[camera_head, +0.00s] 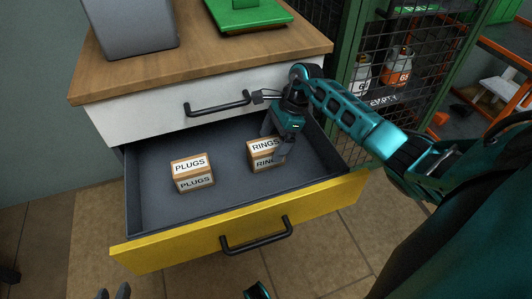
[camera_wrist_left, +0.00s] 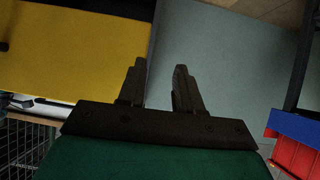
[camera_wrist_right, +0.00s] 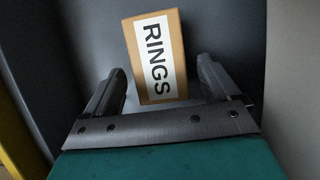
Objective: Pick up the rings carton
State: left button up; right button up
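The rings carton (camera_head: 262,155) is a small brown box with white RINGS labels. It stands in the right part of the open drawer (camera_head: 222,195). My right gripper (camera_head: 276,144) is over the drawer at the carton's right and back side, partly covering it. In the right wrist view the carton (camera_wrist_right: 155,55) lies just beyond and between the spread fingers (camera_wrist_right: 163,90), with a gap on each side. My left gripper (camera_head: 115,292) shows only as fingertips at the bottom edge of the head view. Its fingers (camera_wrist_left: 160,85) are apart and empty in the left wrist view.
A plugs carton (camera_head: 192,172) stands left of the rings carton in the same drawer. The yellow drawer front (camera_head: 240,225) and the closed white drawer (camera_head: 160,112) above bound the space. A wooden top (camera_head: 200,62) carries a grey object and a green scale (camera_head: 245,15).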

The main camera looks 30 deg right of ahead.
jog(key=c, duration=1.2)
jog(key=shift+r, duration=0.1)
jog(key=shift+c, duration=0.4)
jog(key=shift+r, duration=0.1)
